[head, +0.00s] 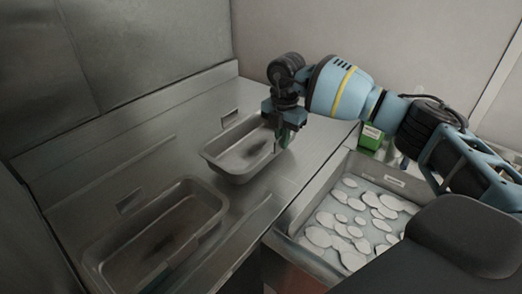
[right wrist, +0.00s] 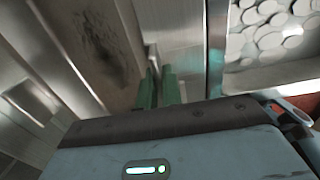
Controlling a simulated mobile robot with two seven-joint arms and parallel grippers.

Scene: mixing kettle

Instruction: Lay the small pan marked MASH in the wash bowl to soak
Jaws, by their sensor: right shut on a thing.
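A small grey metal pan (head: 238,165) with a dark stain inside is at the middle of the steel counter. My right gripper (head: 283,138) is shut on its right rim; the green fingers (right wrist: 157,90) show close together beside the stained pan (right wrist: 92,40) in the right wrist view. I cannot tell whether the pan touches the counter. No MASH marking is readable on it. The wash bowl (head: 288,236) is a rectangular metal basin to the right, with white foam patches (head: 340,225) on its water. My left gripper is not in view.
A second, similar stained pan (head: 212,208) is at the front left of the steel counter (head: 90,165). Small plates lie near both pans, their text unreadable. A green box (head: 371,138) stands behind the bowl. Walls close off the back and left.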

